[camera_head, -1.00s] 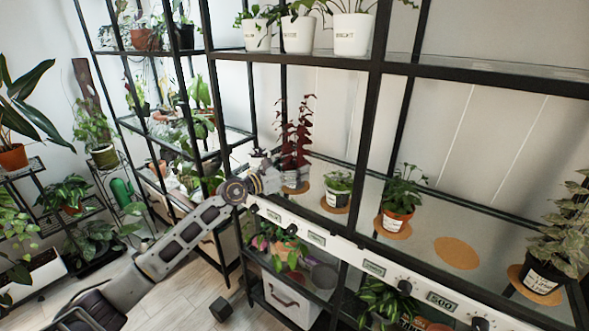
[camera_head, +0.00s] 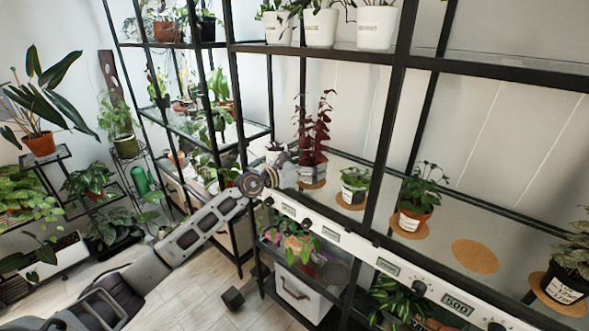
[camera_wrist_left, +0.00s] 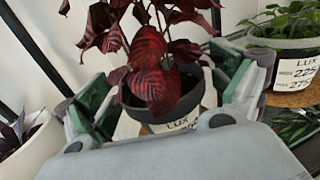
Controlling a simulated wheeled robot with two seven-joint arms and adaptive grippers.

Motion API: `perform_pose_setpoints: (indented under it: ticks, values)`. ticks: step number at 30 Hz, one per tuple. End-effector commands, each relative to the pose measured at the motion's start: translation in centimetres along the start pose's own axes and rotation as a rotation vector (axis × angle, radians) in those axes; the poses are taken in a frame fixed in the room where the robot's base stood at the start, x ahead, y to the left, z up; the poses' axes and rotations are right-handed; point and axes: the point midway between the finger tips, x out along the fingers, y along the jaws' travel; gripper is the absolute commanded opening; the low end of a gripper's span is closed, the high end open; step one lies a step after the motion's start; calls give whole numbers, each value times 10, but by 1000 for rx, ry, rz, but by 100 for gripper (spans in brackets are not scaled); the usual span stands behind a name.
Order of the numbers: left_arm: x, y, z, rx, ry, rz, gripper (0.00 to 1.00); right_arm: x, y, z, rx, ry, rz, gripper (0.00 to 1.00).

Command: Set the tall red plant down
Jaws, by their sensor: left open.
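The tall red plant (camera_head: 315,130) has dark red leaves and stands upright on the shelf, on a round cork mat (camera_head: 313,185). In the left wrist view its dark grey pot (camera_wrist_left: 188,105) carries a white LUX label; red leaves hide part of the rim. My left gripper (camera_head: 284,166) is at the plant's left side in the head view. In the left wrist view the left gripper (camera_wrist_left: 165,98) is open, one finger on each side of the pot. I cannot tell whether either finger touches it. My right gripper is not in view.
A small green plant (camera_head: 355,182) stands close right of the red one, and a terracotta-potted plant (camera_head: 418,200) farther right. An empty cork mat (camera_head: 475,257) lies beyond. A black shelf post (camera_head: 385,130) and the white front rail (camera_head: 340,240) bound the space.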

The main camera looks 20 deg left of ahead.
Motion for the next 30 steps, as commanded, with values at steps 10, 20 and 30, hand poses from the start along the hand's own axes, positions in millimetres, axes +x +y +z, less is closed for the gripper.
perform_pose_setpoints:
  ticks: [10, 20, 30]
  values:
    - [-19, 1, 1, 2, 0, 1, 94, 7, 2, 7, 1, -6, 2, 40]
    - [-49, 1, 0, 1, 1, 1, 94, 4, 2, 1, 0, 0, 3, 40]
    - [-76, 1, 1, 0, 1, 1, 94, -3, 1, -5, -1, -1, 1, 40]
